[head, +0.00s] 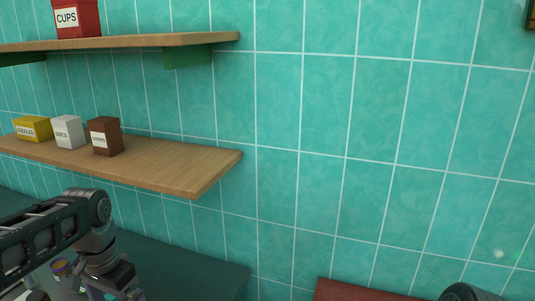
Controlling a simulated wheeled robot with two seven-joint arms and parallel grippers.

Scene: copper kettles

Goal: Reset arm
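My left arm comes in from the left edge and bends down at a round joint. My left gripper (112,288) is at the bottom left, partly cut off by the lower edge, over or in front of the dark teal counter (190,262). Its fingertips do not show clearly, so I cannot tell whether it is open or shut. A dark rounded part of my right arm shows at the bottom right; my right gripper is out of view. No copper kettle is visible.
A lower wooden shelf (170,165) holds a yellow box (32,129), a white box (68,132) and a brown box (105,136). An upper shelf (140,41) holds a red CUPS box (77,18). A reddish-brown surface (350,291) is at bottom centre-right. Teal tiles fill the wall.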

